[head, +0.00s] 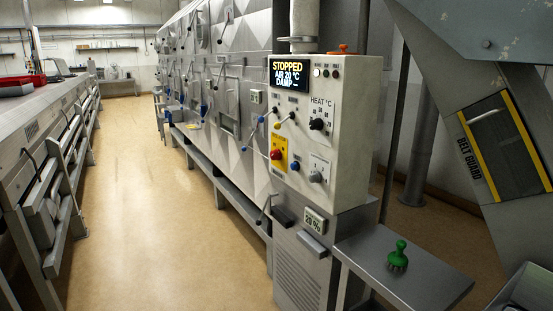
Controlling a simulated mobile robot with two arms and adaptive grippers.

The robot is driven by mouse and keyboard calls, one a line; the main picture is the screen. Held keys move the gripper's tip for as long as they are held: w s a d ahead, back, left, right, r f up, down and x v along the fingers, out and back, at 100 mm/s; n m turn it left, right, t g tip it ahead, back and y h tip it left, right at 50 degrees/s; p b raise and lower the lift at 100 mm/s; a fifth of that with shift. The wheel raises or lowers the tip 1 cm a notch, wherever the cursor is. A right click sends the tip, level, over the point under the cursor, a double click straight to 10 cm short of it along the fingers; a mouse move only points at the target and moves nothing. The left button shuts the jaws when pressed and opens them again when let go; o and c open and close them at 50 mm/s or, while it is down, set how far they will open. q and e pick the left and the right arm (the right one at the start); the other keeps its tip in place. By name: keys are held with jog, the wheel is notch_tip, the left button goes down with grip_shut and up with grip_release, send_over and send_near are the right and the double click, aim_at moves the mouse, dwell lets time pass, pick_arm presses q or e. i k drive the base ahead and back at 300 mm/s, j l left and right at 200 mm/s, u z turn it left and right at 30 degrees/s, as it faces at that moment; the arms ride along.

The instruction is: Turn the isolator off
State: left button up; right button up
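The white control box (336,130) stands at the end of the dryer hood. On its front, a red knob (275,154) sits on a yellow plate (281,146). A grey knob (315,176) sits lower right on a pale plate, and a black knob (316,124) sits under "HEAT °C". The small labels are too small to read, so I cannot tell for sure which control is the isolator or its position. The display (288,74) reads "STOPPED, AIR 20 °C, DAMP". Neither of my grippers is in view.
A green-handled brush (398,256) stands on a grey metal shelf (432,274) right of the box's base. A sloping belt guard (504,143) rises at right. A black-tipped lever (264,208) juts out below the box. A long bench (40,119) lines the left; the aisle floor (139,180) is clear.

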aim_at(275, 154)
jog(key=i+j+z, duration=0.15)
jog(key=z, duration=0.3)
jog(key=i+j+z, duration=0.15)
jog(key=z, duration=0.3)
jog(key=j, duration=0.1)
